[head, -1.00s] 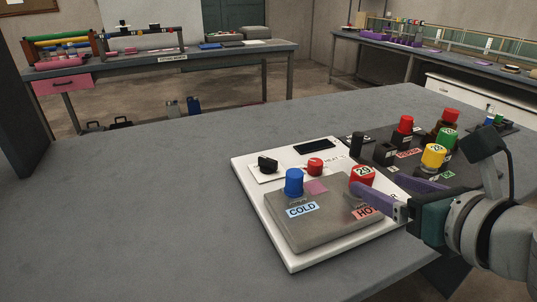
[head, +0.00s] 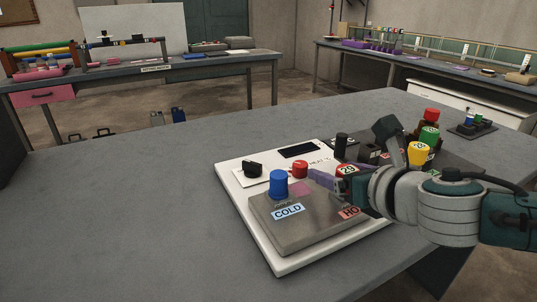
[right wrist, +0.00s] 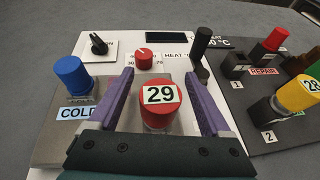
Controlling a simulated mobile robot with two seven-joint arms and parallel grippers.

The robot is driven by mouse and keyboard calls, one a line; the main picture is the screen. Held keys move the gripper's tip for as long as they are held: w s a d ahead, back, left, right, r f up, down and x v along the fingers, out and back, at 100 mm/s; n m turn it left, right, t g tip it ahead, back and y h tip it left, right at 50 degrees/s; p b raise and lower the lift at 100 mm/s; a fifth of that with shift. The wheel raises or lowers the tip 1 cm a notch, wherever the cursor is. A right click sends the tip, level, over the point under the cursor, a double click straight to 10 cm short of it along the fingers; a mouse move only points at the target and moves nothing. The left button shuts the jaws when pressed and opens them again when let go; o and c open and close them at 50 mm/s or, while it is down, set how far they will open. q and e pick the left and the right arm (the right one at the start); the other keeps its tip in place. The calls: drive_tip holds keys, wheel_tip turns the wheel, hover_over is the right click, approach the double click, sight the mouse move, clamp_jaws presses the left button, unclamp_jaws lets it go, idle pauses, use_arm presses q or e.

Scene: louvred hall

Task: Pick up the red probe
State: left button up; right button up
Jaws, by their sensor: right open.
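The red probe (right wrist: 159,104), marked 29, stands upright at the hot side of the grey plate in the right wrist view. My right gripper (right wrist: 165,98) is open, with one purple finger to the left and one to the right of the probe. No contact between fingers and cap is clear. The blue probe (right wrist: 72,75) stands at the COLD label to the left. My left gripper is not in view.
The white board (head: 245,222) carries the grey plate (head: 300,236), a black knob (head: 254,169) and a small red knob (head: 300,169). A dark rack (right wrist: 262,112) with several coloured pieces stands close on the right. The table is clear to the left.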

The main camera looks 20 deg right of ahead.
clamp_jaws()
idle(0.5)
drive_tip(key=shift+r, duration=0.1)
wheel_tip(320, 180, up, 10)
drive_tip(key=p, duration=0.4)
drive_tip(key=shift+p, duration=0.3)
